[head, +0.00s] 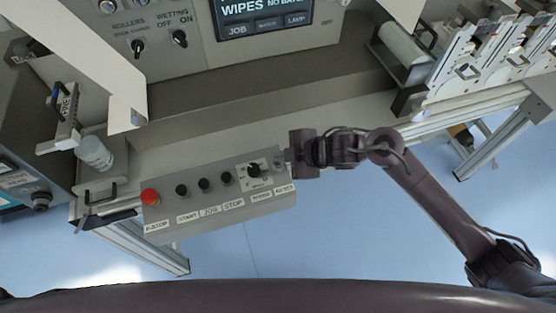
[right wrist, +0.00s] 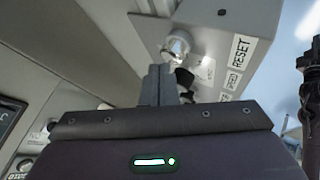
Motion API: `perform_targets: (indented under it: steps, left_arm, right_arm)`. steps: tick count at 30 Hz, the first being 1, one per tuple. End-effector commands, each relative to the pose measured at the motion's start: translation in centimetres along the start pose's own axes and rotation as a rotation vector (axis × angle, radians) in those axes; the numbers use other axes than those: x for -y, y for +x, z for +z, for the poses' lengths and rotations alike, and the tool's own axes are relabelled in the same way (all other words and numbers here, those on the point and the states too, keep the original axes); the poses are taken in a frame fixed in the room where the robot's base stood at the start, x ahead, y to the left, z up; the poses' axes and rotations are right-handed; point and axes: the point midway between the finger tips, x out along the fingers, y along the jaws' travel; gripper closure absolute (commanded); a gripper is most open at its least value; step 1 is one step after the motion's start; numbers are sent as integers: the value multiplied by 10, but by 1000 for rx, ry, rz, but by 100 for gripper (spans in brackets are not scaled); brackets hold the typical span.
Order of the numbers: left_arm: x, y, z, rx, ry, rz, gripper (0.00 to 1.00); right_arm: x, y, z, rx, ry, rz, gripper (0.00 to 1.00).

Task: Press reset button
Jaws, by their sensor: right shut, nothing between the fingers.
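The grey control box (head: 215,212) stands in the middle of the head view, with a row of buttons and labels on its sloping top. The reset button (right wrist: 178,43) is pale and shiny, beside the RESET label (right wrist: 242,50) in the right wrist view. In the head view the RESET label (head: 284,188) is at the box's right end, and the button is partly hidden by my right gripper (head: 287,158). That gripper is shut and empty, its fingertips (right wrist: 159,68) close to the reset button. I cannot tell whether they touch it. My left gripper is not in view.
A red emergency stop (head: 149,197), several black buttons (head: 204,184) and a speed knob (head: 254,171) share the box. The machine panel (head: 185,22) with its screen (head: 262,14) is behind. Rollers and brackets (head: 470,60) stand at the right. Blue floor (head: 330,235) lies open in front.

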Motion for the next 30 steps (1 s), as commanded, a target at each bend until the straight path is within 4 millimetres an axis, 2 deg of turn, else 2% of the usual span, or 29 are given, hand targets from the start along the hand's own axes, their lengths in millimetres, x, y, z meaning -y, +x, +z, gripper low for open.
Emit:
perform_targets:
  steps: [30]
  left_arm:
    - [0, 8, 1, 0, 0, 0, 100]
  right_arm:
    - [6, 8, 6, 0, 1, 0, 100]
